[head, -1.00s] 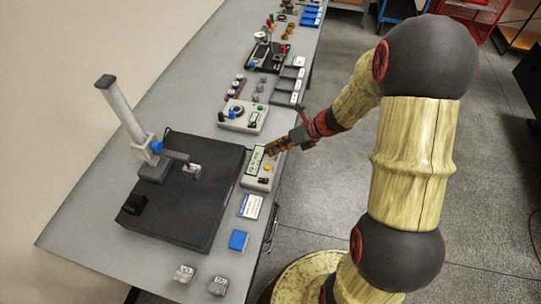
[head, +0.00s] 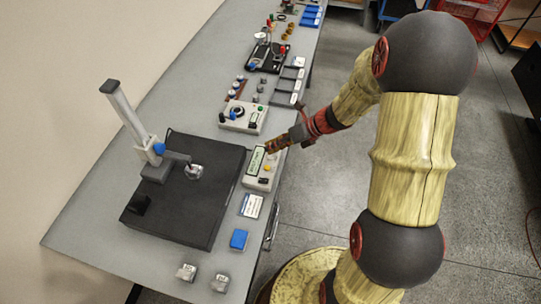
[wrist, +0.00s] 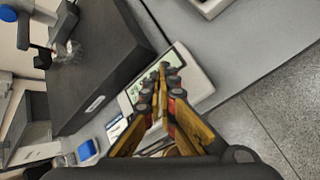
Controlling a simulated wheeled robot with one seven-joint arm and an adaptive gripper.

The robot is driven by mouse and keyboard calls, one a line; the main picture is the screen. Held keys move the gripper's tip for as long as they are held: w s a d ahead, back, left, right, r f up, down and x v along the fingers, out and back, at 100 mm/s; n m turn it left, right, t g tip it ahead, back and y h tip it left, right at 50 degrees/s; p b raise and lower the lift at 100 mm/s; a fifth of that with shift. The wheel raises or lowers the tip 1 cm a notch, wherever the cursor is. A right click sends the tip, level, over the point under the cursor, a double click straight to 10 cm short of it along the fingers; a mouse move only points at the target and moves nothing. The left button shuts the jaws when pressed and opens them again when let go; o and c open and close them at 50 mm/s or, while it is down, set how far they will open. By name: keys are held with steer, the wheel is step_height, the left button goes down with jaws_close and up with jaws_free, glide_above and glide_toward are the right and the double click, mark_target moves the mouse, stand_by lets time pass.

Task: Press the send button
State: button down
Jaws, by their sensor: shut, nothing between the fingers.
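No send label is legible. My gripper (head: 270,148) is shut and empty, its fingertips over the far end of the box. Whether they touch it cannot be told. In the wrist view the shut fingertips (wrist: 163,68) lie in front of the box (wrist: 198,80) and hide part of its face; the yellow button is not distinguishable there.
The black plate (head: 183,220) with its upright stand (head: 128,112) is left of the box. Another control box (head: 243,117) with a dark knob stands beyond. A white card (head: 251,206), a blue block (head: 239,240) and two metal blocks lie nearer. Open floor is to the right.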

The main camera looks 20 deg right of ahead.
mark_target(272, 155)
steer(key=shift+r+p, duration=2.5)
steer(key=shift+s+f+n, duration=0.1)
steer(key=shift+s+n, duration=0.05)
steer(key=shift+n, duration=0.85)
steer(key=s+r+n+g+h, duration=0.3)
steer(key=s+r+n+g, duration=0.1)
steer(key=s+n, duration=1.1)
steer(key=s+r+n+t+h, duration=0.2)
steer(key=s+r+n, duration=0.2)
steer(key=r+n, duration=0.3)
steer(key=s+r+n+t+h, duration=0.3)
steer(key=r+n, duration=0.5)
steer(key=r, duration=0.4)
steer(key=shift+s+a+r+n, duration=0.2)
steer(key=shift+s+a+n, duration=0.1)
steer(key=shift+s, duration=0.05)
